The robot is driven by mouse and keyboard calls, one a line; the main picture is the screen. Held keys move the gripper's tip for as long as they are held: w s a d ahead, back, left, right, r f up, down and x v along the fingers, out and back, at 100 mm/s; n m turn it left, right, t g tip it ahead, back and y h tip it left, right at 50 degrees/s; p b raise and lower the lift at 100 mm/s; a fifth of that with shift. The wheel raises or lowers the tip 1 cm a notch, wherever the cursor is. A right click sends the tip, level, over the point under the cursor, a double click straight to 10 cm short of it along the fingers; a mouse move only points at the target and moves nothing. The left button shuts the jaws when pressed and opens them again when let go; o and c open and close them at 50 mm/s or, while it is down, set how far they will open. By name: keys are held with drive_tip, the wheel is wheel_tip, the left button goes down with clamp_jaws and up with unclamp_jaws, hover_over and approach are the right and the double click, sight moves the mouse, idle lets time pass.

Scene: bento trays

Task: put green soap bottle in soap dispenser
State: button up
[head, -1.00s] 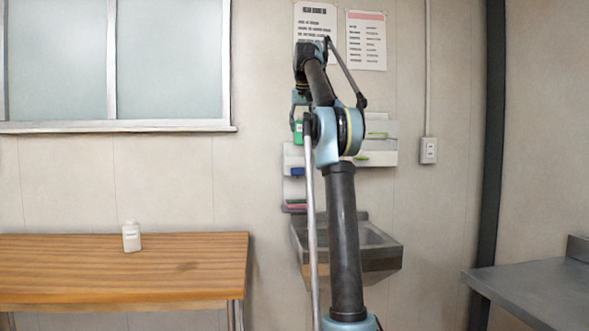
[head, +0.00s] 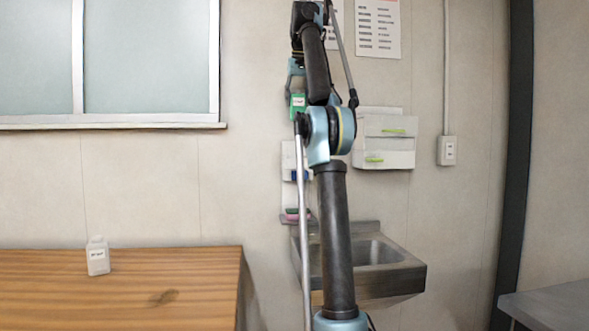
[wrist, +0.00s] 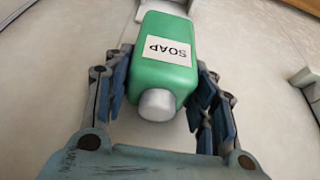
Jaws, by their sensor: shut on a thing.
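The green soap bottle (wrist: 165,62) with a "SOAP" label and a grey cap is between the fingers of my gripper (wrist: 167,75) in the wrist view. My gripper is shut on it. The cap points toward the wrist camera. In the head view the green bottle (head: 298,101) hangs from my gripper (head: 296,86) at the wall, above a white wall unit with a blue part (head: 290,174), which looks like the soap dispenser. The bottle is apart from this unit in the head view. My arm hides the unit's right side.
A metal sink (head: 375,252) is on the wall below. White wall boxes with green marks (head: 384,143) are to the right of my arm. A wooden table (head: 150,290) at left holds a white bottle (head: 98,257). A steel counter (head: 555,303) is at right.

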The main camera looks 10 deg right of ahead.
sight(299, 115)
drive_tip(key=shift+f, duration=0.3)
wheel_tip(299, 115, down, 17)
drive_tip(key=shift+a+f, duration=0.1)
drive_tip(key=shift+f, duration=0.05)
idle(0.7)
drive_tip(key=shift+f, duration=0.1)
drive_tip(key=o, duration=1.4)
drive_tip(key=v, duration=1.2)
drive_tip(key=shift+s, duration=0.1)
